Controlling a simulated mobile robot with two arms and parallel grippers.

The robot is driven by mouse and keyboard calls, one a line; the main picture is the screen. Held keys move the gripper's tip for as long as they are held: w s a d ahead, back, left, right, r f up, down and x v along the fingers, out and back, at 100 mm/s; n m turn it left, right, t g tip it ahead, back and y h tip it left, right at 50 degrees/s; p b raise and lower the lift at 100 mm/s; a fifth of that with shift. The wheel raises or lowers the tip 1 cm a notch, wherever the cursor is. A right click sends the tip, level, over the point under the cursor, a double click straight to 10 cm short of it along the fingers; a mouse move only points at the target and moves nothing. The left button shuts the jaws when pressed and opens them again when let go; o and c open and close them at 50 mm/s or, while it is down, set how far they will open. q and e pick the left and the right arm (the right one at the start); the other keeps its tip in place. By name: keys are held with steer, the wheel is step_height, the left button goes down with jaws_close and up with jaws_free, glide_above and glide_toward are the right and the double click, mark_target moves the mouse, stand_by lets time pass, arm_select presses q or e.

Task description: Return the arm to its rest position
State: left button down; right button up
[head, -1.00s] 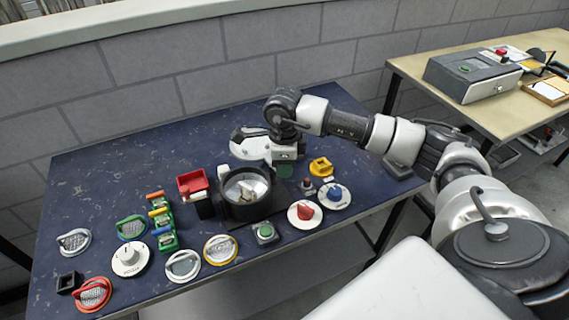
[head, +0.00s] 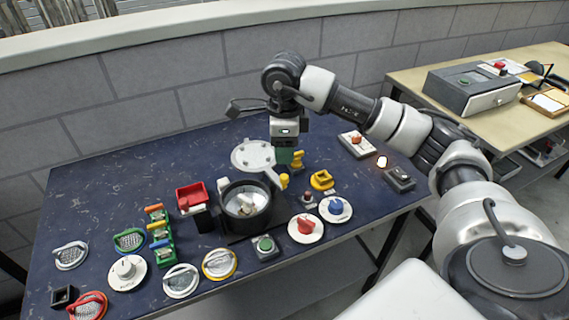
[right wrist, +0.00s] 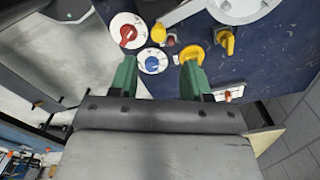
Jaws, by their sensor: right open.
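My right arm (head: 350,105) reaches in from the right over the dark blue table (head: 110,190). The red knob dial (right wrist: 126,31) and blue knob dial (right wrist: 152,62) show beyond the fingers. My left gripper is in neither view.
Several handled discs and dials lie along the front and left. A lit lamp (head: 383,162) stands at the right. The table's back left is clear.

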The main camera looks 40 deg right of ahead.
steer(key=shift+r, duration=0.75)
